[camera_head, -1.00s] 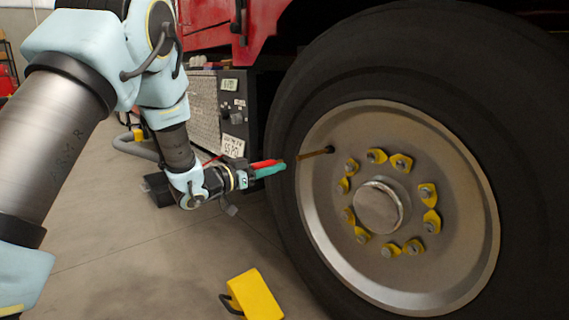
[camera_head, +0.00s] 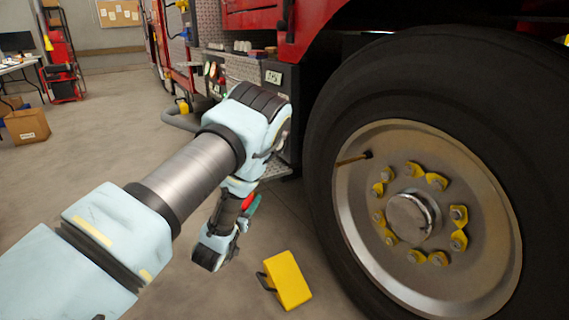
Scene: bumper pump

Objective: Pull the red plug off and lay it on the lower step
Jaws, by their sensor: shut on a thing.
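My gripper (camera_head: 245,212) hangs low beside the truck, partly hidden behind my own arm. Where plug and fingers meet is too small to make out. The lower step (camera_head: 278,172) shows as a grey ledge under the truck's dark side box, to the right of my arm and behind the gripper. The gripper appears apart from it.
The large truck tire (camera_head: 350,110) and its steel wheel fill the right side. A yellow wheel chock (camera_head: 288,280) lies on the floor near the gripper. A grey hose (camera_head: 180,118) curves from the truck front. The floor at left is open, with a cardboard box (camera_head: 27,126) farther off.

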